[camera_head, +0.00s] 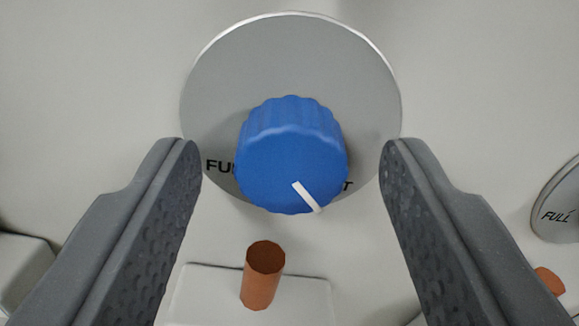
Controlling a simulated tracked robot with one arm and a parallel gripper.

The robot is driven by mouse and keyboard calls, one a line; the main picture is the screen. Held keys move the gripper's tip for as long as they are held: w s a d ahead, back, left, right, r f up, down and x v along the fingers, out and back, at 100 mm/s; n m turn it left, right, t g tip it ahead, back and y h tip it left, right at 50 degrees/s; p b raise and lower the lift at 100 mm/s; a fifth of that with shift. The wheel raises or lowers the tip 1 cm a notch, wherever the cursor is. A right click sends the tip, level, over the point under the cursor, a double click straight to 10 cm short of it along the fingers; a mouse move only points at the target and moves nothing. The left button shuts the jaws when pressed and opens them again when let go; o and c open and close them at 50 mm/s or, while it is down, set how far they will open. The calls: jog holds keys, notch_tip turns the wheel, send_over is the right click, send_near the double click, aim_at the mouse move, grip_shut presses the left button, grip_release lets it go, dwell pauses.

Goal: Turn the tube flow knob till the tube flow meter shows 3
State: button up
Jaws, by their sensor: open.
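A blue ridged knob (291,155) sits on a round grey dial plate (222,85) in the upper middle of the picture. Its white pointer line aims down and slightly right. The plate's lettering is partly hidden behind the knob; "FU" shows on the left and a "T" on the right. My gripper (291,160) is open, one finger on each side of the knob, with a clear gap on both sides. The fingers do not appear to touch the knob. No flow meter is in view, and I cannot tell from the lettering which knob this is.
A copper-coloured peg (263,275) sticks out from a pale block (200,298) below the knob, between the fingers. Another dial plate marked "FULL" (562,208) and a second copper peg (550,281) are at the right edge. A pale block (22,268) is at the lower left.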

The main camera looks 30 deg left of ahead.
jog(key=c, duration=1)
jog(key=shift+o, duration=0.2)
jog(key=n+b, duration=0.1)
jog(key=n, duration=0.3)
jog(key=shift+d+f+n, duration=0.1)
jog(key=shift+f+n, duration=0.05)
jog(key=shift+n, duration=0.15)
jog(key=n+b, duration=0.2)
jog(key=n, duration=0.1)
jog(key=shift+f+n, duration=0.1)
jog(key=shift+n, duration=0.3)
jog(key=n+b, duration=0.2)
jog(key=n, duration=0.2)
jog(key=shift+w, duration=0.1)
jog(key=n+b, duration=0.2)
jog(key=n, duration=0.3)
jog(key=shift+b, duration=0.35)
jog(key=shift+n, duration=0.3)
